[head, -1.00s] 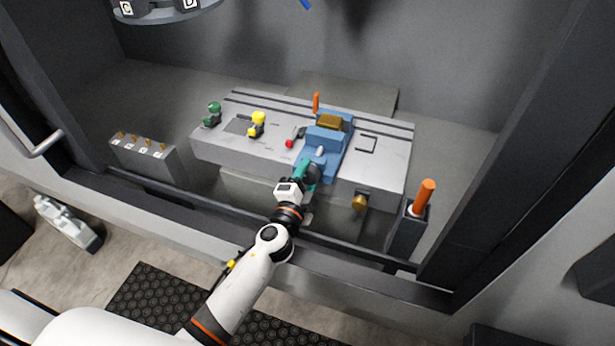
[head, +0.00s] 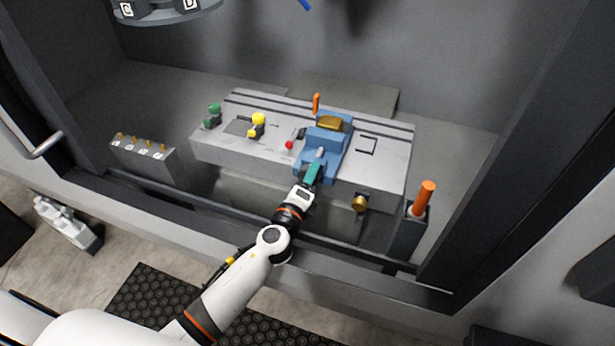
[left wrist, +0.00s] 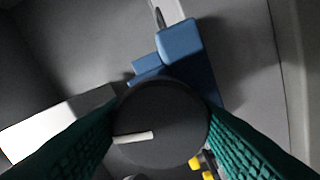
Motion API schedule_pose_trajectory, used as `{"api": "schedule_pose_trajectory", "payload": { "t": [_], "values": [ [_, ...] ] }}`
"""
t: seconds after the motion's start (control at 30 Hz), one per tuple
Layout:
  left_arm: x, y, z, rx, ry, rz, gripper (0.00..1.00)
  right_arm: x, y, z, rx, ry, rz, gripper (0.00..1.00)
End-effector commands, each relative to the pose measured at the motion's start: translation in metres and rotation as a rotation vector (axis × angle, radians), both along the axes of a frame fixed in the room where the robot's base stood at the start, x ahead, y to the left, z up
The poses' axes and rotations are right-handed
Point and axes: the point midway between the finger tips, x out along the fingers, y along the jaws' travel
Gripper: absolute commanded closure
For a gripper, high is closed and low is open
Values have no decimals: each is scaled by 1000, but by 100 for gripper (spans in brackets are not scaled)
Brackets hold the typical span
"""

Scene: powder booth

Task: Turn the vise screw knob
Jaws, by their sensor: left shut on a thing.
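The blue vise (head: 327,140) stands on the grey slotted table and has a brass-coloured block (head: 330,123) in its jaws. Its dark round screw knob (left wrist: 165,122) fills the middle of the left wrist view, with a pale line mark pointing left. My left gripper (head: 314,174) is at the near end of the vise. Its green fingers lie on both sides of the knob and are shut on it. In the head view the gripper hides the knob. My right gripper is not in view.
On the table (head: 390,160) stand a green clamp (head: 213,112), a yellow clamp (head: 257,122), a red ball (head: 289,145) and an orange pin (head: 316,102). An orange handle (head: 424,196) stands in a holder at the right. A brass knob (head: 360,203) is on the table's front.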

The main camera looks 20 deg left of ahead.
Motion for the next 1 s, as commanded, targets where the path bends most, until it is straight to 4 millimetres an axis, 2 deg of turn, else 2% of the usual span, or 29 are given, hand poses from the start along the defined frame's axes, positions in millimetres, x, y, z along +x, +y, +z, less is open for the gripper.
{"api": "schedule_pose_trajectory", "payload": {
  "t": [0.63,0.67,0.77,1.0],
  "values": [
    [0,0,-2,50,2,-1,73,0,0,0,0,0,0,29],
    [0,0,-2,50,1,0,45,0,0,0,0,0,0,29],
    [0,0,-2,50,1,0,29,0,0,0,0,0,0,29],
    [0,0,-1,49,0,0,28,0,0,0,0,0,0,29]
  ]
}}
